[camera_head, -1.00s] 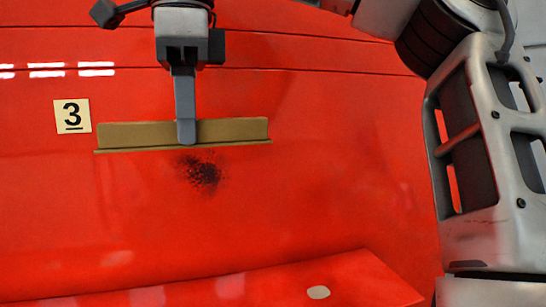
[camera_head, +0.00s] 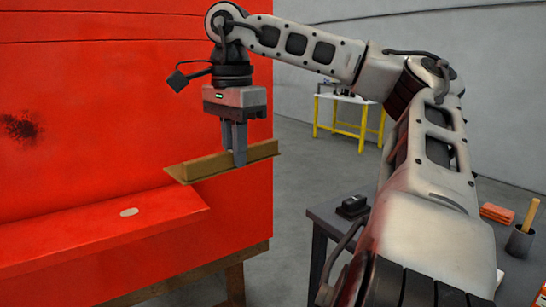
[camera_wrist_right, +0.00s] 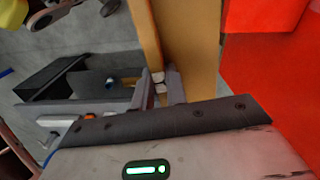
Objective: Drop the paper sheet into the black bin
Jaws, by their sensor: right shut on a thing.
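The paper sheet (camera_head: 196,171) is tan and folded to an L-shape. It hangs in my right gripper (camera_head: 236,160), whose two grey fingers are shut on it, clear of the floor, near the right edge of the red nosecone. In the right wrist view the sheet (camera_wrist_right: 195,38) runs from the top down to the fingers (camera_wrist_right: 162,84). A black box-like shape (camera_wrist_right: 48,76) at the left of that view looks like the black bin; its inside is hard to make out. I cannot make out the bin in the head view. My left gripper is not in view.
The red nosecone (camera_head: 110,120) with its lower ledge (camera_head: 90,232) fills the left, with a dark speckled patch on it. A yellow-legged table (camera_head: 348,130) stands behind. Grey floor lies between.

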